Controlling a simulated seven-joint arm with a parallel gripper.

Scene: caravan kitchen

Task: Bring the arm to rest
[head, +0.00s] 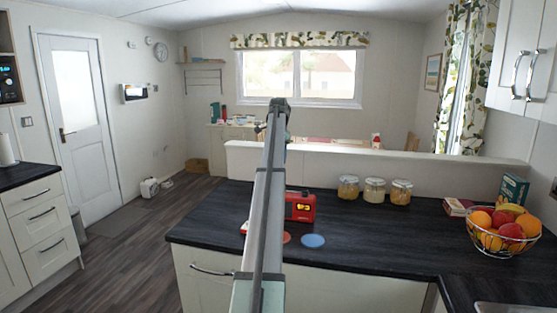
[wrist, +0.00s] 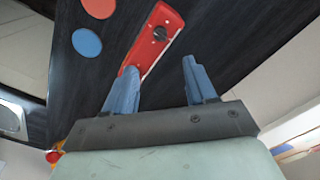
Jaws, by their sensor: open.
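My gripper shows in the wrist view (wrist: 157,85), with its two blue fingers apart and nothing between them. Below it in that view lies the dark worktop, with a red device near the left fingertip; I cannot tell whether they touch. In the head view my arm stretches forward across the worktop (head: 370,225), and the gripper itself is not clearly seen at its far end. The red device (head: 300,206), with a lit display, stands on the worktop just right of my arm. It also shows in the wrist view (wrist: 152,42) from above.
A blue disc (head: 313,241) and a partly hidden red disc (head: 286,238) lie near the device. Several jars, including one (head: 374,190), stand along the low partition (head: 430,166). A wire fruit bowl (head: 503,232) is at the right. The worktop's front middle is clear.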

